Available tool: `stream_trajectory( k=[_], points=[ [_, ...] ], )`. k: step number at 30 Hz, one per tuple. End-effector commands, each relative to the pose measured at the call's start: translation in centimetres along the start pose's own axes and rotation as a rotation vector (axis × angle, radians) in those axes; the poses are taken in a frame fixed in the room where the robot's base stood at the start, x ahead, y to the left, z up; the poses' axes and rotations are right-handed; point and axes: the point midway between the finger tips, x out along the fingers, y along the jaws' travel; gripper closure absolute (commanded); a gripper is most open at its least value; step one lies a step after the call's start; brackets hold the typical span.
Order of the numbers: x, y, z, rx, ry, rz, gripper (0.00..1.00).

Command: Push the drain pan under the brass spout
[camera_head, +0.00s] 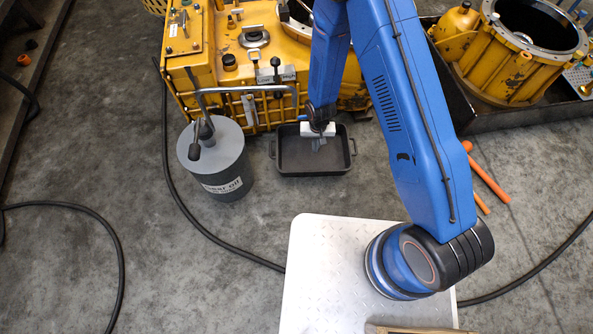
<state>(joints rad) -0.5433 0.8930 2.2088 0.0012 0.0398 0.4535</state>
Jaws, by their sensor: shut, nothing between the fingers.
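The drain pan (291,162) is a shallow black tray with a handle at each end. It lies on the floor against the front of the yellow transmission housing (230,75). My gripper (317,146) is shut and empty, pointing down over the right half of the pan. I cannot tell whether its fingertips touch the pan. A brass spout cannot be made out in this view; the upper arm covers part of the housing above the pan.
A grey waste oil drum (227,184) stands left of the pan, close to its left handle. A dark tray (470,112) holding another yellow casing (508,75) is at the right. Orange bars (490,180) and a black hose (185,212) lie on the floor.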

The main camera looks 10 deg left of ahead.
Motion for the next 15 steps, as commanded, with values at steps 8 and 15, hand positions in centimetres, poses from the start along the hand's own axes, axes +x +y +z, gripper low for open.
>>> stream_trajectory(
  k=[8,15],
  points=[
    [1.8,0.1,0.0,-0.015,-0.002,0.001,1.00],
    [5.2,0.1,0.0,-0.014,-0.002,0.001,1.00]
  ],
)
